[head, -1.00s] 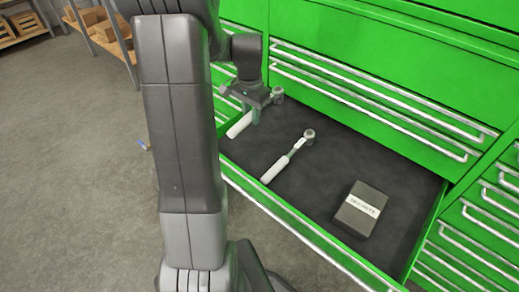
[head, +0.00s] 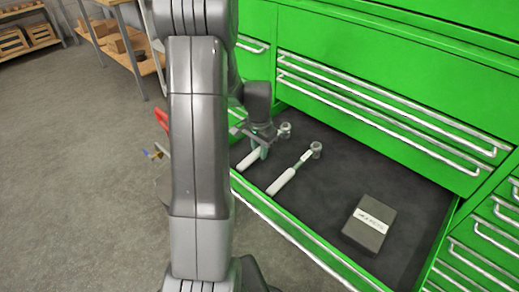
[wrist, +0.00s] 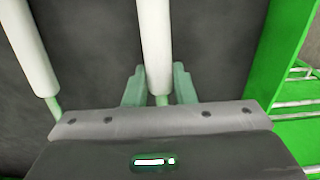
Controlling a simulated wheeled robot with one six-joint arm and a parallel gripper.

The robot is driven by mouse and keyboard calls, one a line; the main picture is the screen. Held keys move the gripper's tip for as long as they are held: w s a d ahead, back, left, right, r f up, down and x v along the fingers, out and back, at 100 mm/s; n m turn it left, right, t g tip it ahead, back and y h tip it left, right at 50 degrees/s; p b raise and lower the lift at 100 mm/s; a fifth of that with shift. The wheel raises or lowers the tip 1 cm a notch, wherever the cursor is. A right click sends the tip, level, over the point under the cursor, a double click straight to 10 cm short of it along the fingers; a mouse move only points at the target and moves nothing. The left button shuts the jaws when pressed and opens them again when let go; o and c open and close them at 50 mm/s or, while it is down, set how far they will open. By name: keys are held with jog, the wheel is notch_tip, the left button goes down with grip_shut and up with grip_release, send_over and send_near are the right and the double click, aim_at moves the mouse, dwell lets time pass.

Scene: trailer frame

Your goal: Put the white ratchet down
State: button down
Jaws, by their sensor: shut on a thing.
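The white ratchet (head: 250,159) has a white handle and a round metal head. In the head view it is in the open green drawer (head: 300,246), at the drawer's left end. My gripper (head: 263,150) is shut on it at the neck, between handle and head. In the wrist view the white handle (wrist: 154,45) runs up from between the greenish fingers of my gripper (wrist: 159,88). The ratchet is low, at or just above the dark drawer floor; I cannot tell if it touches. Its head is hidden in the wrist view.
A second, similar ratchet (head: 282,181) lies on the drawer floor to the right, roughly parallel; its handle shows left in the wrist view (wrist: 30,50). A dark labelled box (head: 369,223) lies farther right. Dark floor between them is free. Closed drawers rise behind.

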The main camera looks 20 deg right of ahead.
aim_at(259, 149)
jog(key=shift+f, duration=0.15)
jog(key=c, duration=1.2)
grip_release()
notch_tip(259, 149, up, 12)
jog(key=p, duration=0.1)
jog(key=shift+r, duration=0.2)
jog(key=shift+a, duration=0.1)
